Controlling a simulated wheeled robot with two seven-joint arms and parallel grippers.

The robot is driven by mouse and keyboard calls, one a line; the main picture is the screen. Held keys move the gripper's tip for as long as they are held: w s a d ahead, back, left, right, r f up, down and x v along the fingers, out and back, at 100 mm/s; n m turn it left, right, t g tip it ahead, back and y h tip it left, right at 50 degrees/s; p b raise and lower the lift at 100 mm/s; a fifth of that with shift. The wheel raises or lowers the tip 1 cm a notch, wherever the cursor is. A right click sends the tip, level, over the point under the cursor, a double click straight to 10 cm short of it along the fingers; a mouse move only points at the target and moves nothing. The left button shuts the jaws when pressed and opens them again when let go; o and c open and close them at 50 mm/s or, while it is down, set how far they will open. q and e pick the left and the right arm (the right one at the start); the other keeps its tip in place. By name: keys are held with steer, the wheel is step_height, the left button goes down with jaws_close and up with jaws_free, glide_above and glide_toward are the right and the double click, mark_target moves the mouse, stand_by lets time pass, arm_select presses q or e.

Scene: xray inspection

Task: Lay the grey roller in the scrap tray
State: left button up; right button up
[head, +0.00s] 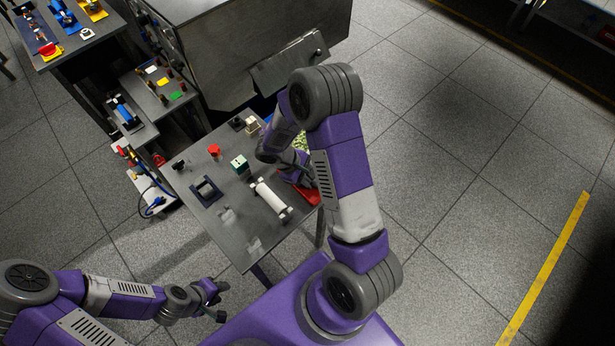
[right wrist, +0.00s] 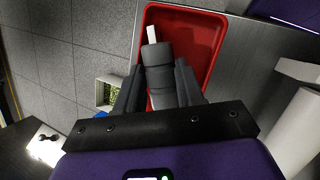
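The grey roller (right wrist: 158,70) is a dark grey cylinder with a pale shaft end, between the fingers of my right gripper (right wrist: 158,88) in the right wrist view. The gripper is shut on it. The roller overlaps the red scrap tray (right wrist: 205,38); whether it touches the tray floor I cannot tell. In the head view the red tray (head: 311,196) shows at the table's right edge, partly covered by my right arm, and the roller is hidden there. My left gripper (head: 221,301) is open and empty, off the table's front left side.
A white roller (head: 268,197) lies on the grey table (head: 240,228) left of the tray. A dark cradle (head: 206,190), a pale green box (head: 239,164) and a red piece (head: 214,150) stand further left. A big metal cabinet (head: 240,45) is behind.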

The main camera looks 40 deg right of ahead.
steer(key=shift+o, duration=0.9)
steer(key=shift+s+a+f, duration=0.15)
steer(key=shift+f, duration=0.15)
steer(key=shift+r+p, duration=0.5)
steer(key=shift+p, duration=0.1)
steer(key=p+v, duration=0.3)
steer(key=v, duration=0.9)
steer(key=shift+r, duration=0.25)
